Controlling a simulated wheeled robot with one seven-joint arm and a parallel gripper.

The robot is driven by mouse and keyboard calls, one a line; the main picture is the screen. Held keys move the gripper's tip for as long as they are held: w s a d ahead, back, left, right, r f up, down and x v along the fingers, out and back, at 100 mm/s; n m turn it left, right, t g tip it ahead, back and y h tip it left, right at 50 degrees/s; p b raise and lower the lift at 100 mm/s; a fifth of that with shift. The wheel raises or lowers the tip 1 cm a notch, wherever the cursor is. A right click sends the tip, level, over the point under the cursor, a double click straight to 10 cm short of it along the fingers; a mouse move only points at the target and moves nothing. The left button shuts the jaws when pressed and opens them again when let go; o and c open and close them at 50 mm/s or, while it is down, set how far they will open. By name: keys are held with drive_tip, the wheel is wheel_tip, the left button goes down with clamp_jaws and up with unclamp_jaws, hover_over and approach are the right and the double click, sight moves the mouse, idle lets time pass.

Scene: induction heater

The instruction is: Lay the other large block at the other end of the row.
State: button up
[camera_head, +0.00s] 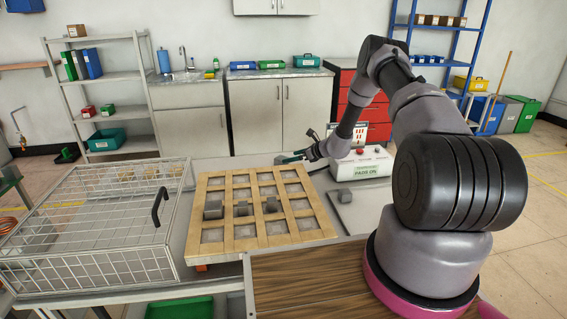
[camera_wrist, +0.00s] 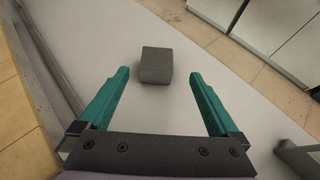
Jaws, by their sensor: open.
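A row of grey blocks lies on the wooden grid board in the head view: a larger block (camera_head: 213,209) at the left end, then smaller blocks (camera_head: 242,208) and (camera_head: 270,205) to its right. My gripper (camera_head: 292,158) is behind the board's back right corner, above the table. In the wrist view my gripper (camera_wrist: 160,100) has its teal fingers wide apart with nothing between them. A single grey block (camera_wrist: 156,65) lies on a pale surface just beyond the fingertips, roughly centred. I cannot make out that block in the head view.
The wooden grid board (camera_head: 300,238) has bare squares around the row. A wire-mesh cage with a black handle (camera_head: 160,207) stands at its left. A white control box (camera_head: 360,165) stands at the right, with a grey piece (camera_head: 344,196) on a plate in front.

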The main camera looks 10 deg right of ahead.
sight(282, 158)
drive_tip(key=x, duration=0.6)
drive_tip(key=shift+w+a, duration=0.2)
drive_tip(key=shift+a, duration=0.3)
drive_tip(key=shift+r, duration=0.1)
clamp_jaws()
